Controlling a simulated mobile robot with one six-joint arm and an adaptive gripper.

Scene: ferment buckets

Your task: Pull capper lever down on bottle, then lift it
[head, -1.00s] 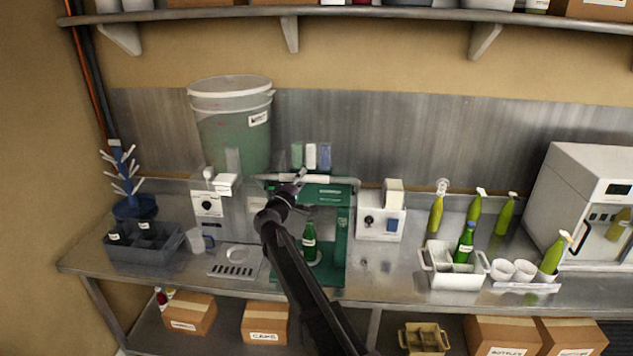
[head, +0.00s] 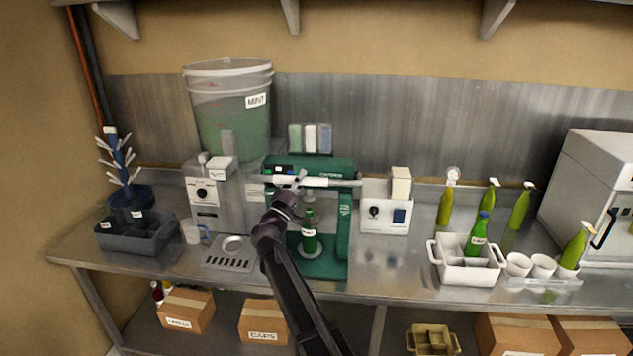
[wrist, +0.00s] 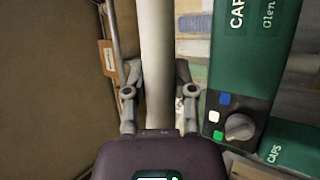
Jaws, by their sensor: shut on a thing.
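The green capper (head: 343,215) stands on the steel bench, with a white horizontal lever bar (head: 325,182) across its front. A green bottle (head: 309,238) stands upright on the capper's base under the head. My gripper (head: 286,196) is at the left part of the lever. In the wrist view my gripper (wrist: 157,95) has one finger on each side of the pale lever bar (wrist: 156,50) and is shut on it. The capper's green body with a knob and small buttons (wrist: 238,125) is to the right there. The bottle's top is partly hidden by the lever and my arm.
A filling machine (head: 207,196) with a drip tray and a mint bucket (head: 232,115) stand left of the capper. A white control box (head: 385,214) is close on its right. A white crate (head: 466,268) with a bottle stands further right. Bare bench lies between them.

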